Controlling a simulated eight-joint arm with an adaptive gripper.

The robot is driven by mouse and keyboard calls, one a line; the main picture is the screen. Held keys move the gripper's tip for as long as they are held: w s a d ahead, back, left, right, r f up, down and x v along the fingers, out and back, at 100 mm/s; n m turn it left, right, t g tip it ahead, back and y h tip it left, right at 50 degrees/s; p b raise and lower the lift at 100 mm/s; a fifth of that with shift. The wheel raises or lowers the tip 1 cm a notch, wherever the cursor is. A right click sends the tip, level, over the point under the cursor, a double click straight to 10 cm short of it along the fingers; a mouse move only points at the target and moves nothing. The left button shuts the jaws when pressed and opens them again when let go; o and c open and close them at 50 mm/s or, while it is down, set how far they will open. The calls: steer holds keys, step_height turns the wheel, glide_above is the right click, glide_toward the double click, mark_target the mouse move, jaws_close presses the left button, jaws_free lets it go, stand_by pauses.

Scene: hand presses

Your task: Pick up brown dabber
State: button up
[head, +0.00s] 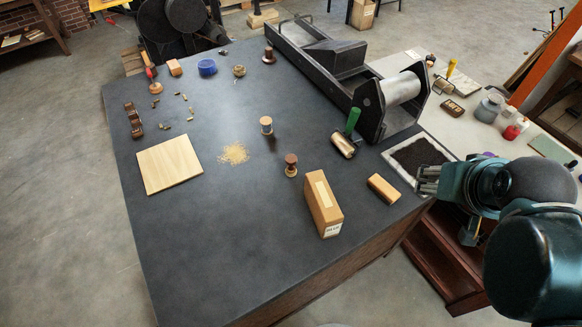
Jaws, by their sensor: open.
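A small brown dabber-like piece (291,165) with a dark knob and a paler base stands upright on the dark tabletop (230,240), near the middle. A similar brown knobbed piece (269,56) stands at the far edge, left of the long press. I cannot tell for certain which of them is the brown dabber. My gripper (425,181) is at the right, over the table's right edge and beside the dark-filled tray. It points left, open, with nothing seen between its fingers. It is well apart from both pieces.
A tall tan box (323,204) and an orange-brown block (384,188) stand between my gripper and the nearer piece. A green-handled roller (346,138) lies behind them, near the black press (345,75). A pale spool (266,125) is close by. The front of the tabletop is clear.

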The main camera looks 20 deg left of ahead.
steer(key=shift+w+a, duration=0.1)
steer(key=n+g+p, duration=0.7)
steer(key=n, duration=0.9)
glide_above(291, 159)
steer(key=f, duration=1.2)
steer(key=shift+w+d+f, duration=0.1)
steer(key=shift+d+f, duration=0.05)
steer(key=shift+d, duration=0.15)
steer(key=shift+a+f+n, duration=0.3)
steer(key=shift+a, duration=0.1)
steer(key=shift+f, duration=0.1)
steer(key=shift+f, duration=1.2)
